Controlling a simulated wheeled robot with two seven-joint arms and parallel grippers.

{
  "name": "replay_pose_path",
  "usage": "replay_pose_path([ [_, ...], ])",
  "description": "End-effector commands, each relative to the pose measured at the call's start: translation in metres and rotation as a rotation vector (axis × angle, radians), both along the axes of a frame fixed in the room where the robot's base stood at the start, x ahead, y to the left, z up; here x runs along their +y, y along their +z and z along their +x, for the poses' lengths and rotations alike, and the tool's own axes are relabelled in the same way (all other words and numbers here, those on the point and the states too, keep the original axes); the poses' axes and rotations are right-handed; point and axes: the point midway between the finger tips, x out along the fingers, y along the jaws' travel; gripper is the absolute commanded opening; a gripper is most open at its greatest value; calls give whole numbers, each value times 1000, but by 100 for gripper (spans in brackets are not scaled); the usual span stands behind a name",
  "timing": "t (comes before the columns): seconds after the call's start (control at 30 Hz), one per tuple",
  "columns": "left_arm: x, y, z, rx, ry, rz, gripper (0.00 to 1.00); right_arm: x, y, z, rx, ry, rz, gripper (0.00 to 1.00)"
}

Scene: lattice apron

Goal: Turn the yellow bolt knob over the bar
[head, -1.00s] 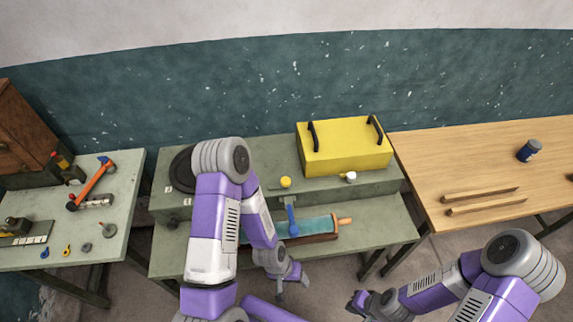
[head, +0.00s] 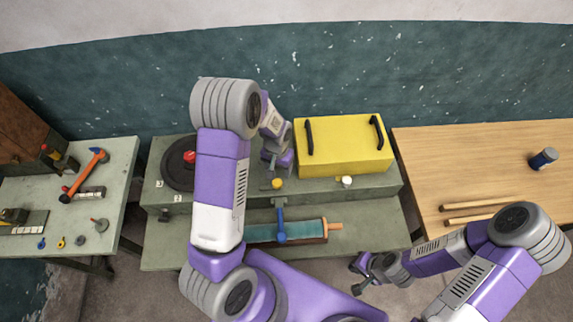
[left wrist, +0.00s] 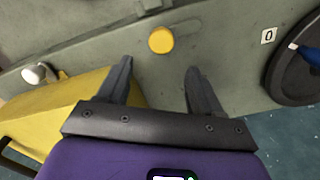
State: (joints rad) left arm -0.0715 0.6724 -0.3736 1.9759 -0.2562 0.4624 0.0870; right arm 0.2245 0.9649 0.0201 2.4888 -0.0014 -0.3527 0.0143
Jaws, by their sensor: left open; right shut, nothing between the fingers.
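The yellow bolt knob (head: 277,183) sits on the front part of the green bench's raised ledge. It also shows as a round yellow disc in the left wrist view (left wrist: 161,40). My left gripper (head: 269,177) is close behind the knob. In the left wrist view its two fingers are open (left wrist: 160,66), with the knob just beyond the fingertips and roughly between them, not gripped. I cannot make out the bar clearly; a grey metal piece (left wrist: 150,5) is partly cut off at the top there. My right gripper (head: 362,275) is shut and empty, low at front right.
A yellow box (head: 345,146) with black handles stands right of the knob, near a white knob (head: 347,181). A blue lever (head: 281,226) hangs in front, over a teal-topped block (head: 312,231). A dark dial (head: 176,178) lies left. Side tables flank the bench.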

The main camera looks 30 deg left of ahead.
Motion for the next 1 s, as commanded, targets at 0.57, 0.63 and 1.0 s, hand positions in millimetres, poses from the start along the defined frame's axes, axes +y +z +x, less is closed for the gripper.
replay_pose_path([
  [0.57, 0, -71, -1, 1, 1, -1, 66, 0, 5, -1, 2, 0, 0, 0],
  [0.63, 0, -74, -1, 2, 0, -1, 66, 0, 5, -1, 2, 0, 0, 0],
  [1.0, 0, -75, -1, 1, 1, -1, 49, 0, 5, -1, 2, 0, 0, 0],
])
